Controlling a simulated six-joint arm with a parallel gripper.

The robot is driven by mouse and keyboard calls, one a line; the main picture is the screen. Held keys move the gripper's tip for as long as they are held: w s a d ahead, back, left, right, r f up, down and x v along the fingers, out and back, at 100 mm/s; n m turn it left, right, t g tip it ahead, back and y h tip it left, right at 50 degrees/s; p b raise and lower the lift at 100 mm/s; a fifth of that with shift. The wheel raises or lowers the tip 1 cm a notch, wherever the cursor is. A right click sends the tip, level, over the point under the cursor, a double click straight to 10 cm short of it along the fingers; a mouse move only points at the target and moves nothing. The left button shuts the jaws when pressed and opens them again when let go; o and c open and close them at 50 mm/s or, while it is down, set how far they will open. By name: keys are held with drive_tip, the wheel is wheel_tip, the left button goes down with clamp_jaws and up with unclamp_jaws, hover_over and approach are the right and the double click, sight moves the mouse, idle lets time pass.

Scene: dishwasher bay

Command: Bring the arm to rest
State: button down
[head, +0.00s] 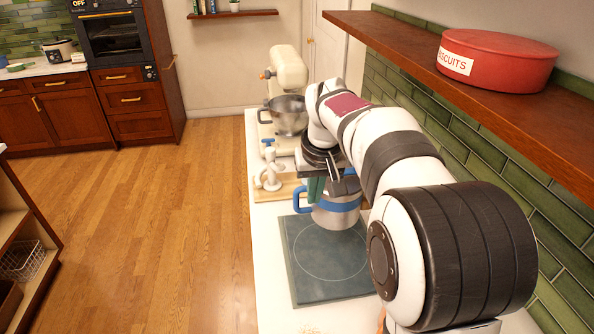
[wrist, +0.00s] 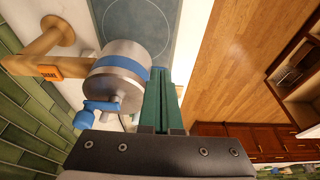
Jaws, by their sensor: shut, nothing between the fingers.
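My gripper (head: 316,190) has green fingers and is shut and empty. It hangs over the counter beside a metal jug (head: 338,213) with a blue band and a blue handle (head: 299,200). My forearm hides part of the jug in the head view. In the wrist view my closed fingers (wrist: 161,84) point past the jug (wrist: 121,70) with nothing between them. Whether they touch the jug is hard to tell.
A dark square hob plate (head: 315,284) lies below the jug. A cream stand mixer (head: 290,68) with a bowl stands farther back. A wooden stand (wrist: 50,66) with an orange tag is near the jug. A shelf (head: 450,78) with a red biscuit tin (head: 505,62) runs along the right wall.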

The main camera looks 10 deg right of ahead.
drive_tip(key=s+a+f+m+g, duration=0.1)
drive_tip(key=s+a+f, duration=0.1)
drive_tip(key=s, duration=0.9)
drive_tip(key=s+a+f+m+g+y, duration=0.1)
drive_tip(key=s+f+m, duration=0.1)
drive_tip(key=s, duration=0.9)
drive_tip(key=s+a+f+m+g, duration=0.1)
drive_tip(key=s+a+f+m, duration=0.1)
drive_tip(key=s, duration=1)
drive_tip(key=shift+a+y, duration=0.3)
drive_tip(key=shift+y, duration=0.1)
